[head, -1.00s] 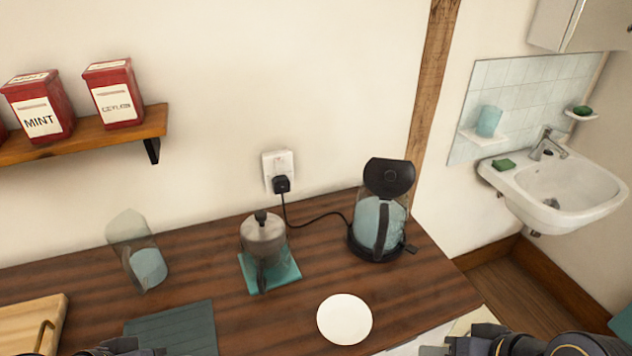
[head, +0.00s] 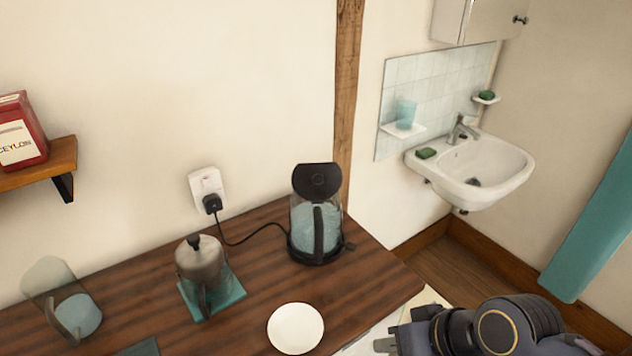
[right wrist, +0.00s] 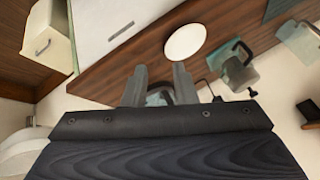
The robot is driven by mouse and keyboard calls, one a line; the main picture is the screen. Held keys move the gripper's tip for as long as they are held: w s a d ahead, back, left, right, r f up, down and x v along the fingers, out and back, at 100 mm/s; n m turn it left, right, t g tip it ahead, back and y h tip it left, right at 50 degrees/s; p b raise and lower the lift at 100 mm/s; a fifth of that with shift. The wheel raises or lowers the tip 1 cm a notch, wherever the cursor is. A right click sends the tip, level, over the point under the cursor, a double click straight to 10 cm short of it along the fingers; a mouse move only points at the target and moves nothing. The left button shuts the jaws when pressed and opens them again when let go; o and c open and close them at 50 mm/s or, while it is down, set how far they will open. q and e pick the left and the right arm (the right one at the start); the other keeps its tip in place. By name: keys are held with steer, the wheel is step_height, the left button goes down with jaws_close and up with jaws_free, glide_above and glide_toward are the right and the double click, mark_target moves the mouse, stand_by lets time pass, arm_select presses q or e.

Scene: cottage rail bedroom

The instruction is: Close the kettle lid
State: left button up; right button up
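The kettle (head: 302,219) is glass with a dark base and handle, at the right end of the wooden counter. Its black lid (head: 317,181) stands open, upright above the rim. My right gripper (head: 385,345) is at the bottom of the head view, in front of the counter and apart from the kettle. In the right wrist view its two fingers (right wrist: 158,74) are spread with nothing gripped. Part of the kettle (right wrist: 158,98) shows between them, mostly hidden by the gripper body. My left gripper is out of view.
A metal press pot (head: 200,262) on a teal mat (head: 232,294) and a glass jug (head: 60,290) stand left of the kettle. A white round plate (head: 296,328) lies in front. The kettle's cord runs to a wall socket (head: 206,183). A sink (head: 490,175) is at right.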

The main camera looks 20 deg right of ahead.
steer(key=n, duration=0.2)
steer(key=d+f+n+h, duration=0.1)
steer(key=n, duration=0.1)
steer(key=n+g, duration=0.1)
steer(key=shift+w+d+f+n+h+b, duration=0.2)
steer(key=shift+w+f+n+h+b, duration=0.1)
steer(key=shift+n+h, duration=0.1)
steer(key=c, duration=0.5)
steer(key=n, duration=0.1)
steer(key=w+d+n+h, duration=0.1)
steer(key=n, duration=0.1)
steer(key=w+n+h, duration=0.1)
steer(key=n, duration=0.1)
steer(key=shift+d+f, duration=0.15)
steer(key=shift+d, duration=0.1)
jaws_close()
steer(key=n+t+h+b, duration=0.3)
steer(key=n+t, duration=0.8)
steer(key=n, duration=1.3)
glide_toward(317, 179)
steer(key=shift+h, duration=0.3)
steer(key=p+x, duration=0.1)
steer(key=x, duration=0.6)
steer(key=shift+a, duration=0.2)
steer(key=shift+p, duration=0.35)
